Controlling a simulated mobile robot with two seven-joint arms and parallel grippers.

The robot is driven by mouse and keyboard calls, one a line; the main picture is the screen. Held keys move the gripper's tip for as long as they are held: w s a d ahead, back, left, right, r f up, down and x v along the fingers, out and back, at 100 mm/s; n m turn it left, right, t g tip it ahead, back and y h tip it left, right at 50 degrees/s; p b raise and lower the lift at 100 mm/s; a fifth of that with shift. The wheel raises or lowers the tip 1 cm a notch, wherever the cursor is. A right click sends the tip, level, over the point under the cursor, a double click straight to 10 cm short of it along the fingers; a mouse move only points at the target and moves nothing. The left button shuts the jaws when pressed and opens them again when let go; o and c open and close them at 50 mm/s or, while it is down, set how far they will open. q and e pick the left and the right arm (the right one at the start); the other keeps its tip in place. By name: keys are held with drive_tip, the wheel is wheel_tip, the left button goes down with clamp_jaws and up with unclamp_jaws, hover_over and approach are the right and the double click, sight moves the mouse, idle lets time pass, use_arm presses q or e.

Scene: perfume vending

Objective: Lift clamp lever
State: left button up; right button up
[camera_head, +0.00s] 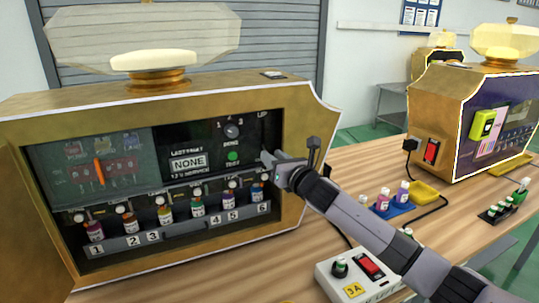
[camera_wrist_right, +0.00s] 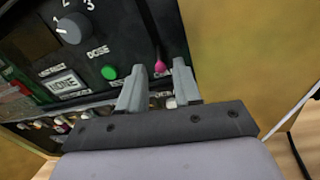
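In the right wrist view a thin dark lever with a pink tip (camera_wrist_right: 160,67), which looks like the clamp lever, hangs on the black panel (camera_wrist_right: 115,40). My right gripper (camera_wrist_right: 159,78) is open, with two grey fingers apart. The pink tip shows between the fingertips; I cannot tell whether they touch it. In the head view the right gripper (camera_head: 271,156) is at the right side of the gold machine's (camera_head: 200,95) front panel and hides the lever there. My left gripper is not in view.
The panel has a dose knob (camera_head: 232,131), a green button (camera_head: 233,156) and a row of small bottles (camera_head: 198,206) in numbered slots. A white switch box (camera_head: 357,281), a blue tray of bottles (camera_head: 388,208) and a second gold machine (camera_head: 440,110) stand to the right.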

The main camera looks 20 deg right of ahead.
sight(263, 145)
drive_tip(key=shift+w+a, duration=0.25)
drive_tip(key=shift+w, duration=1.05)
clamp_jaws()
